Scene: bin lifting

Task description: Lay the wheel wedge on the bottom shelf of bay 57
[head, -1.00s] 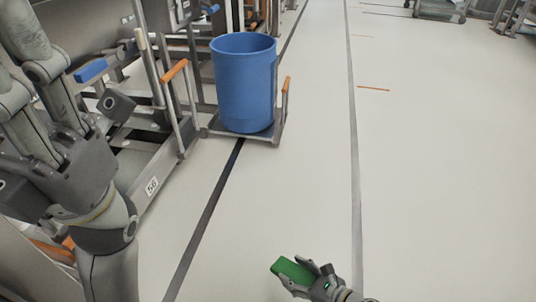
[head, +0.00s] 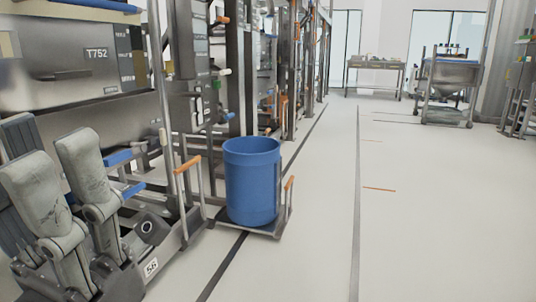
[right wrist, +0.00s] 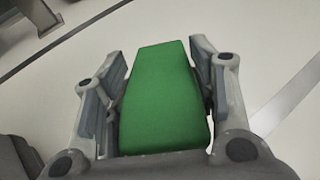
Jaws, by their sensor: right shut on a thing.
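The green wheel wedge (right wrist: 163,98) is held between the two fingers of my right gripper (right wrist: 160,62) in the right wrist view, with pale floor beyond it. The right gripper and wedge are out of the head view. My left gripper (head: 48,155) is at the lower left of the head view, with two grey fingers pointing up and apart, nothing seen between them. It is in front of a low metal rack (head: 160,232) whose base carries a label reading 56. No sign for bay 57 is readable, and its bottom shelf cannot be made out.
A blue barrel (head: 252,182) stands on a low trolley (head: 268,231) with orange handles, beside the row of racks. A cabinet (head: 75,62) marked T752 is at left. A table (head: 374,66) and a hopper cart (head: 448,90) stand far back. The floor at right is clear.

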